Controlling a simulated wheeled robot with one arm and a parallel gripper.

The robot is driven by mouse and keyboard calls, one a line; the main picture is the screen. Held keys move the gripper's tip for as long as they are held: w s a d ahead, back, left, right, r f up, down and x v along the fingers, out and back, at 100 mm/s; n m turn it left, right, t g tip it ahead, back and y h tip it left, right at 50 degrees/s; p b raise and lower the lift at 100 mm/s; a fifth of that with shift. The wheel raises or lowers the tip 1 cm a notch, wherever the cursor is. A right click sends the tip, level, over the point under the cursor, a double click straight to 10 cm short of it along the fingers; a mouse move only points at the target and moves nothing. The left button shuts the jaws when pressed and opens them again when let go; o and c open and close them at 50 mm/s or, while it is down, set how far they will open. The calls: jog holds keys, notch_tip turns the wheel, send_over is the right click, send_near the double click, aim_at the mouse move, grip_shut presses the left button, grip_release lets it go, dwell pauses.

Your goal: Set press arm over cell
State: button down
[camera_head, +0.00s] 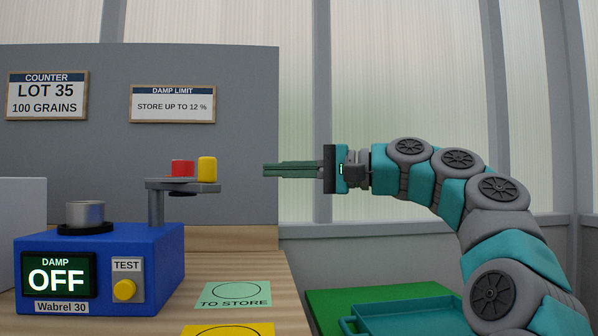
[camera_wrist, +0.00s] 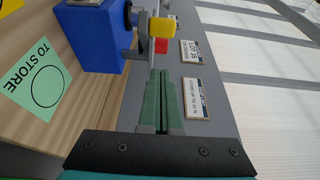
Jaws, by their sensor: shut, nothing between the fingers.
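The press arm (camera_head: 165,184) is a flat grey bar on a post at the back right of the blue Wabrel 30 meter (camera_head: 150,262). It points right, away from the cell, and bears a red knob (camera_head: 181,168) and a yellow knob (camera_head: 207,170). The cell (camera_head: 85,213) is a grey metal cup in a black ring on top of the meter, left of the post, with nothing over it. My gripper (camera_head: 265,170) is shut and empty, level with the knobs and to their right, apart from them. In the wrist view its fingertips (camera_wrist: 164,74) point toward the red knob (camera_wrist: 161,46).
The meter's display (camera_head: 56,278) reads DAMP OFF, beside a yellow TEST button (camera_head: 124,290). A green TO STORE card (camera_head: 234,294) and a yellow card (camera_head: 228,331) lie on the wooden table. A grey panel (camera_head: 240,120) with signs stands behind. A teal tray (camera_head: 400,318) is at lower right.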

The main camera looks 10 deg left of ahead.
jog(key=s+a, duration=0.2)
jog(key=a, duration=0.5)
jog(key=shift+b, duration=0.45)
jog(key=shift+s+a, duration=0.1)
jog(key=shift+a, duration=0.05)
